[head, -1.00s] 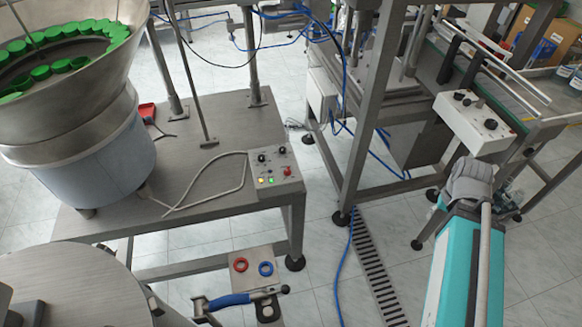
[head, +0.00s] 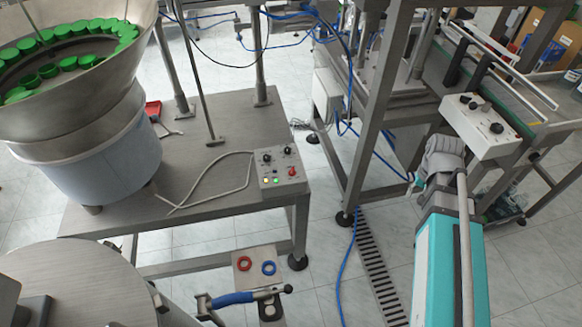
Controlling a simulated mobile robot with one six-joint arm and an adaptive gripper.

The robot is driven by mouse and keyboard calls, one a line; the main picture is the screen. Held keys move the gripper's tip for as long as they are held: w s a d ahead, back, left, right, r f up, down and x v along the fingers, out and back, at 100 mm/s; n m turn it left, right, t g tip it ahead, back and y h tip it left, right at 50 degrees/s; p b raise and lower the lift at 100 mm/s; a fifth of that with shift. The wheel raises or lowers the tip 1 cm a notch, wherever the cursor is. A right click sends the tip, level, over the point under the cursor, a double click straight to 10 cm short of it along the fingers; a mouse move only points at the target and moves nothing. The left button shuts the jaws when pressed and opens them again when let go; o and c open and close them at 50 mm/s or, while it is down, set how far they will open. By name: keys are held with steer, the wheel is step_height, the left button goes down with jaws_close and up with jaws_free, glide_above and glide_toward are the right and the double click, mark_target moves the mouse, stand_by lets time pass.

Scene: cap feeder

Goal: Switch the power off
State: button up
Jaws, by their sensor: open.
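A small grey control box (head: 281,185) sits at the near right corner of the steel table, beside the bowl feeder (head: 95,165). The knob labels and positions are too small to read. A second white control box (head: 483,138) with black knobs is on the conveyor frame at the right. My teal and grey arm rises at the lower right, apart from the first box.
Green caps (head: 68,64) lie in the feeder bowl. A pale cable (head: 215,190) loops across the table (head: 120,225) to the box. Steel frame posts stand right of the table.

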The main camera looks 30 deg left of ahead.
steer(key=w+a+r+n+p, duration=0.1)
steer(key=w+a, duration=0.1)
steer(key=a, duration=0.9)
steer(key=w+a+r+p, duration=0.1)
steer(key=w+a, duration=0.1)
steer(key=a, duration=0.9)
steer(key=r+p, duration=0.1)
glide_above(292, 170)
steer(key=shift+r+n, duration=0.15)
steer(key=shift+n, duration=0.15)
step_height(292, 170, down, 14)
steer(key=b, duration=1.3)
steer(key=shift+r+b, duration=0.1)
steer(key=shift+b, duration=0.2)
jaws_close()
